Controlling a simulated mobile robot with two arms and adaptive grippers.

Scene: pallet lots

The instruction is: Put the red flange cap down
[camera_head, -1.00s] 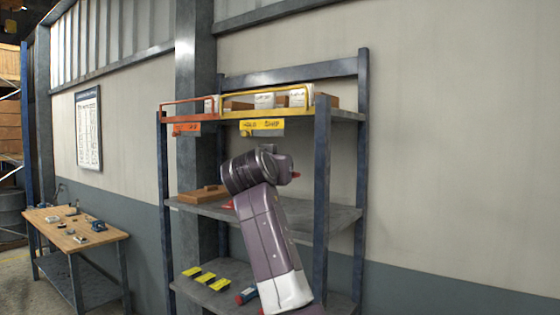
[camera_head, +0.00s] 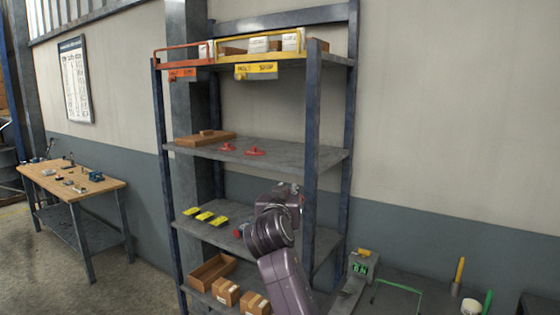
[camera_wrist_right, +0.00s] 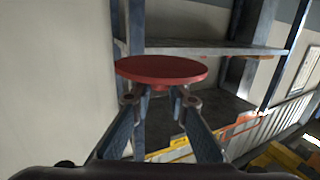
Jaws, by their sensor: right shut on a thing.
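In the right wrist view a red flange cap (camera_wrist_right: 160,69), a flat round disc with a short stem, is held between the two fingertips of my right gripper (camera_wrist_right: 160,98). The gripper is shut on it and nothing else touches the disc there. In the head view my right wrist (camera_head: 272,225) is in front of the rack's lower shelf, and its fingers and the held cap are mostly hidden. Two other red flange caps (camera_head: 228,147) (camera_head: 255,152) stand on the middle shelf (camera_head: 290,158). My left gripper is not in view.
A wooden tray (camera_head: 205,138) lies left on the middle shelf. Yellow blocks (camera_head: 205,216) lie on the lower shelf; cartons (camera_head: 226,291) and a wooden box (camera_head: 212,271) are below. A blue upright (camera_head: 312,130) stands front right. The middle shelf's right part is clear.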

